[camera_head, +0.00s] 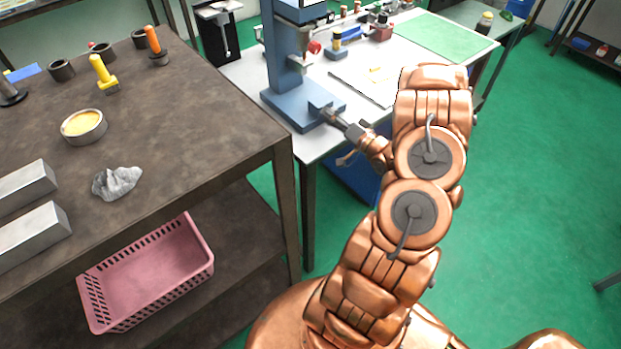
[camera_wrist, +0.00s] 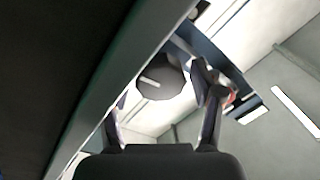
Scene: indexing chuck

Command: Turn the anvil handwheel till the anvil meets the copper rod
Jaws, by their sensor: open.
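A blue upright machine (camera_head: 286,62) stands on the light worktable, with a red knob (camera_head: 313,47) on its column. My gripper (camera_head: 328,112) is low at the right side of its blue base (camera_head: 283,106). In the wrist view a dark round disc (camera_wrist: 162,80) with a pale slot mark sits between the spread fingers of my gripper (camera_wrist: 160,90). It may be the anvil handwheel, but I cannot tell for sure. My gripper is open, and contact with the disc cannot be told. I cannot make out the anvil or copper rod in either view.
A dark bench (camera_head: 190,120) at the left bears tools, a yellow-filled dish (camera_head: 83,127) and metal blocks. A pink basket (camera_head: 150,275) is on its lower shelf. Small items and a green mat (camera_head: 446,38) lie on the worktable.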

